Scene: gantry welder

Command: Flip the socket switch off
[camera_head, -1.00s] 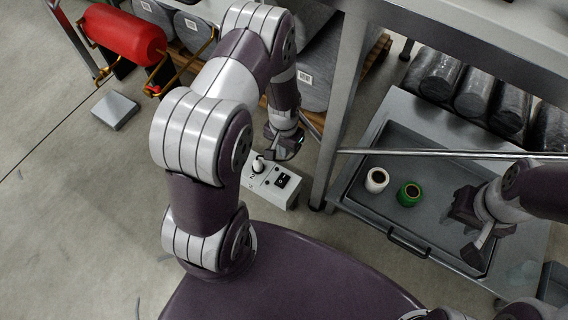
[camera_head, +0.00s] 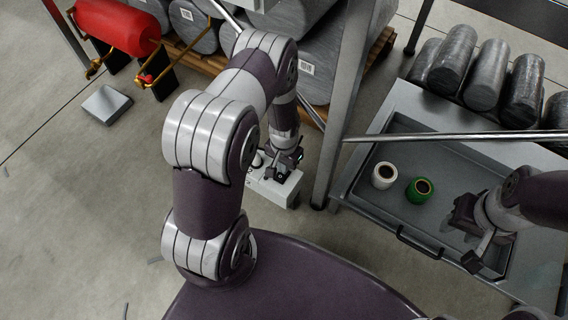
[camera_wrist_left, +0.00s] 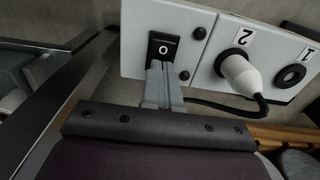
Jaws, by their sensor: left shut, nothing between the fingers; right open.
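The white socket box (camera_head: 262,186) stands below my left gripper in the head view. In the left wrist view its panel (camera_wrist_left: 195,80) carries a black rocker switch (camera_wrist_left: 163,48) marked "0", a white plug (camera_wrist_left: 240,72) in the socket labelled 2, and an empty socket (camera_wrist_left: 291,75) labelled 1. My left gripper (camera_head: 284,174) is shut and empty; its fingertips (camera_wrist_left: 160,66) lie at the lower edge of the switch, and whether they touch cannot be told. They cover the switch's lower part. My right gripper (camera_head: 462,238) is open and empty above the drawer.
A grey drawer (camera_head: 362,205) holds a white spool (camera_head: 384,176) and a green spool (camera_head: 419,190). A metal table leg (camera_head: 338,110) rises just right of the box. A red tank (camera_head: 116,26) and a grey block (camera_head: 106,104) are at the left.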

